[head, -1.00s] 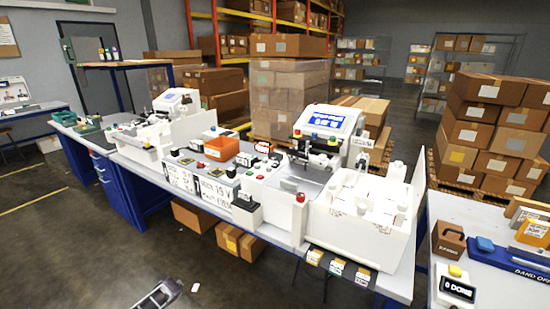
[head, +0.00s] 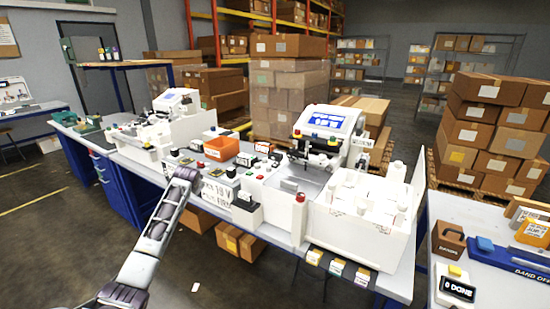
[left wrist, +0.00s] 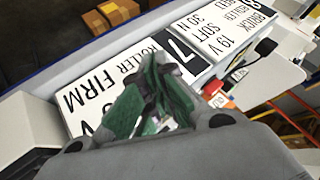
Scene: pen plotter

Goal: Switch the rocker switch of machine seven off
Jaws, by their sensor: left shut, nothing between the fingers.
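My left arm (head: 160,225) reaches up from the lower left to the table's front edge in the head view. My left gripper (left wrist: 152,68) has green fingers, shut and empty, in front of printed signs in the left wrist view. A sign plate with a large 7 (left wrist: 183,50) and a "ROLLER FIRM" sign (left wrist: 120,82) lie just beyond the fingers. The signs also show on the table front in the head view (head: 218,192). I cannot make out the rocker switch of machine seven in either view. My right gripper is not in view.
A white machine with a blue screen (head: 328,119) and a white bin (head: 360,215) stand right of the signs. An orange tray (head: 221,149) and small control boxes sit behind them. Another machine (head: 177,100) stands further left. Cardboard boxes (head: 240,242) lie under the table.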

